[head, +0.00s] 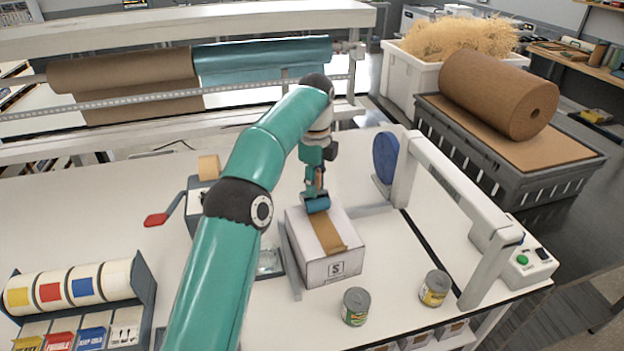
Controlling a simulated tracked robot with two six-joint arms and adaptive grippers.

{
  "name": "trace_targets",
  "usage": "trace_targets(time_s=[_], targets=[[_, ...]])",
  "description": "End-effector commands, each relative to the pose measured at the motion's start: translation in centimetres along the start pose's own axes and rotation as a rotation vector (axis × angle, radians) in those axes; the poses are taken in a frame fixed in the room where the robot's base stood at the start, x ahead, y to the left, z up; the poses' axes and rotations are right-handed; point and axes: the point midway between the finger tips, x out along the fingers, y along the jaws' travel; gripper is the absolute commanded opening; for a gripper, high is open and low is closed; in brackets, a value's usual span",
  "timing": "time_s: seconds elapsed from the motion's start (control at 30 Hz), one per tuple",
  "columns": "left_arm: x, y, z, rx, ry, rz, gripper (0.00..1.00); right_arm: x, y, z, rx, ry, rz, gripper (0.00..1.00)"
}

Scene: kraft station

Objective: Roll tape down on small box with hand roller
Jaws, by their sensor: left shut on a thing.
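The small box (302,252) is a white carton marked with an S, standing on the white bench. A strip of brown tape (328,236) runs along its top and folds over the near edge. My left gripper (315,190) is above the far part of the box, shut on the hand roller. The hand roller (316,204) has a blue cylinder that sits at the tape's far end and appears to touch it. The roller's handle is mostly hidden by the gripper. My right gripper is not in view.
A tape dispenser (197,205) with a red lever stands left of the box. Two cans, one near (355,306) and one further right (434,288), stand in front. A grey arch machine (452,182) stands to the right. A label rack (85,290) is at the lower left.

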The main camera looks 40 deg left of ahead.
Motion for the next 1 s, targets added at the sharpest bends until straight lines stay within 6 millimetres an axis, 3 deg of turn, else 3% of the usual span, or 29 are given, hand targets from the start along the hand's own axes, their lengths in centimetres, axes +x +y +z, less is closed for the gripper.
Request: trace_targets(time_s=[1.0], targets=[[0.53, -0.14, -0.23, 0.004, 0.000, -0.001, 0.03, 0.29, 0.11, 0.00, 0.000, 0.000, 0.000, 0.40]])
